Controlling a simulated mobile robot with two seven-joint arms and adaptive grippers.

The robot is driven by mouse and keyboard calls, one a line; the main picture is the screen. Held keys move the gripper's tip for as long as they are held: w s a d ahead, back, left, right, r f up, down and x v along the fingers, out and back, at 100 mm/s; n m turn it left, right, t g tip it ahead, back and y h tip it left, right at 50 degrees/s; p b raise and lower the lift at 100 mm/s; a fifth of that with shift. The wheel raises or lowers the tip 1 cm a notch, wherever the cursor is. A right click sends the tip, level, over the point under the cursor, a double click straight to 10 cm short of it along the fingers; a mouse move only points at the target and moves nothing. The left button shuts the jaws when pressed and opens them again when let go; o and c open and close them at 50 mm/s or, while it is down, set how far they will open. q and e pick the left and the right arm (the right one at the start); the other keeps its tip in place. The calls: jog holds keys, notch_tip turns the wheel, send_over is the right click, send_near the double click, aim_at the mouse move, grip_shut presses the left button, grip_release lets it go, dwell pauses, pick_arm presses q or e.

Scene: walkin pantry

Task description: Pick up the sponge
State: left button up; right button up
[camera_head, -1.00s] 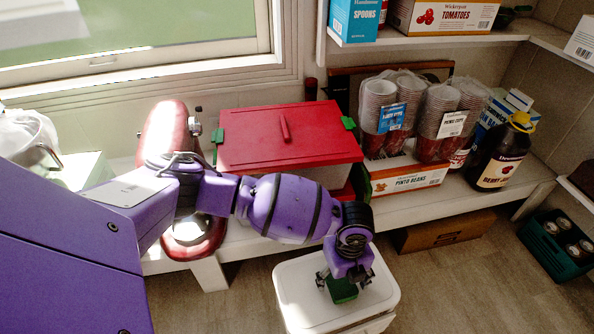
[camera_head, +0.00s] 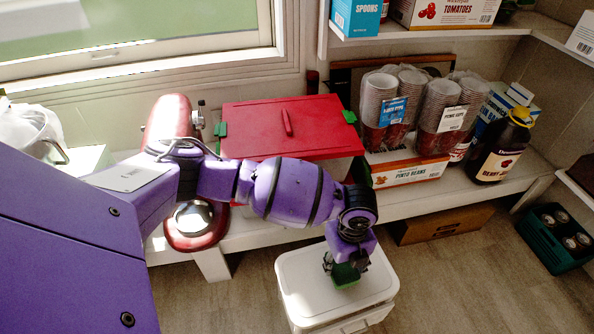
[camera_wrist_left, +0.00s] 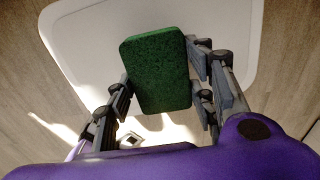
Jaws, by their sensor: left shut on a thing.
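The green sponge (camera_head: 345,275) is between the fingers of my left gripper (camera_head: 346,264), over the white lid of a bin in the head view. In the left wrist view the sponge (camera_wrist_left: 158,72) shows as a dark green rounded block. The fingers of my left gripper (camera_wrist_left: 160,90) are shut on it from both sides. The white lid (camera_wrist_left: 225,35) lies behind it; I cannot tell whether the sponge still touches it. My right gripper is not in view.
The white bin (camera_head: 305,298) stands on the floor before a low white shelf. On the shelf are a red-lidded box (camera_head: 285,128), stacked cups (camera_head: 378,100), a pinto beans box (camera_head: 410,172) and a dark jug (camera_head: 500,150). A green crate (camera_head: 555,238) is at right.

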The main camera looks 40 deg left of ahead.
pick_arm(q)
jog(key=s+r+p, duration=0.1)
jog(key=r, duration=0.1)
jog(key=s+d+r+p, duration=0.1)
jog(key=r, duration=0.1)
jog(key=s+r+p, duration=0.1)
jog(key=s+r, duration=0.1)
jog(key=shift+s+d+r+p, duration=0.1)
jog(key=shift+d+r+p, duration=0.1)
jog(key=shift+r+p, duration=0.1)
jog(key=s+d+r+p, duration=0.2)
jog(key=s+r+p, duration=0.1)
jog(key=s, duration=0.6)
jog(key=shift+d+r+p, duration=0.2)
jog(key=shift+p, duration=0.15)
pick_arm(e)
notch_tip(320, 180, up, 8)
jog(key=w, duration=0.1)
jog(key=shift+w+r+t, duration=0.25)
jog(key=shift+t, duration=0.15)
pick_arm(q)
jog(key=shift+o, duration=0.6)
jog(key=shift+s, duration=0.1)
